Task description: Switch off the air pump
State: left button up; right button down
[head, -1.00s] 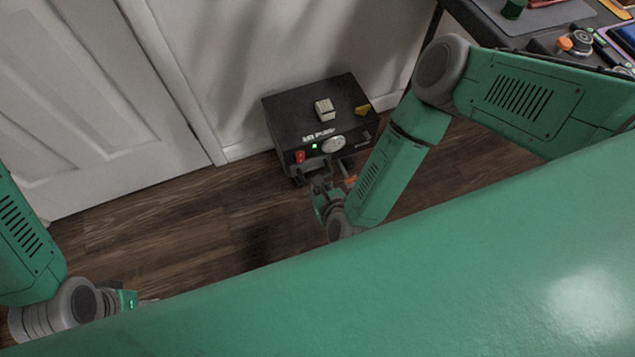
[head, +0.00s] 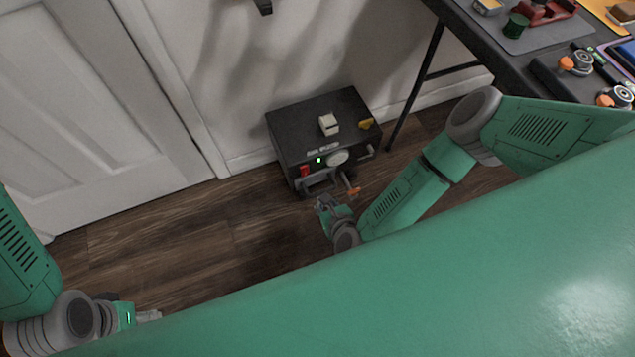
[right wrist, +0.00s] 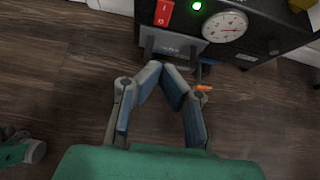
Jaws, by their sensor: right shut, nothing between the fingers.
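The air pump is a black box (head: 310,128) on the floor against the wall. Its front has a red rocker switch (head: 305,170), a lit green lamp (head: 319,160) and a round gauge (head: 338,157). In the right wrist view, the red switch (right wrist: 164,13) shows a white mark, and the green lamp (right wrist: 196,5) is lit. My right gripper (head: 325,201) is just in front of the pump, apart from the switch. Its fingertips (right wrist: 168,66) meet, with nothing between them. My left gripper (head: 148,316) is far left, low, partly hidden by my body.
An orange-tipped lever (head: 352,190) sticks out of the pump's front. A dark workbench (head: 510,60) with tools is at upper right. A white door (head: 90,110) is at left. The wooden floor (head: 200,240) is clear.

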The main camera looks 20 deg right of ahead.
jog(key=b, duration=0.3)
send_near(306, 175)
notch_tip(306, 175, down, 4)
jog(key=w, duration=0.2)
jog(key=w+b, duration=0.1)
jog(key=w, duration=0.1)
jog(key=shift+w+f, duration=0.15)
jog(key=shift+w, duration=0.15)
jog(key=shift+w+a, duration=0.1)
jog(key=shift+w, duration=0.6)
